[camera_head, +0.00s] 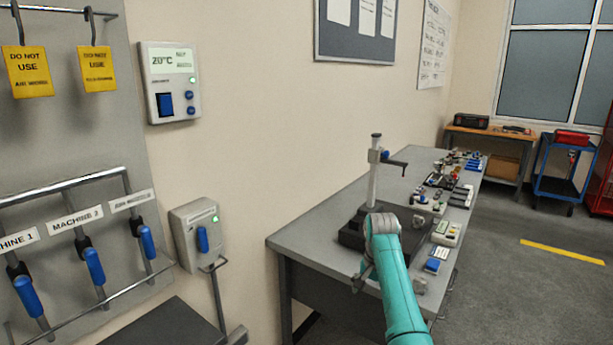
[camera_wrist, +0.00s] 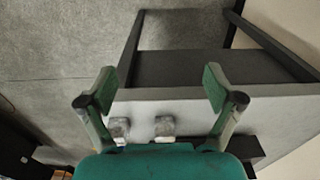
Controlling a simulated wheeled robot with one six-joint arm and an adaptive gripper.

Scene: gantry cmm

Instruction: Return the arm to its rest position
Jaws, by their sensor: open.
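My gripper (camera_wrist: 158,88) shows in the wrist view with its two green-tipped fingers spread wide apart and nothing between them. Beyond the fingers are the edge of a grey bench and the floor. In the head view my teal arm reaches up from the bottom right, in front of the grey bench (camera_head: 312,246). Its grey wrist joint is near the dark base of the measuring stand (camera_head: 374,180). The gripper itself is mostly hidden behind the arm there.
Small instruments and blocks (camera_head: 445,190) crowd the bench's right side. On the left are a panel with blue-handled levers (camera_head: 93,265), a wall thermostat (camera_head: 170,82) and a switch box (camera_head: 200,235). A blue cart (camera_head: 560,165) stands far right. Open floor lies right of the bench.

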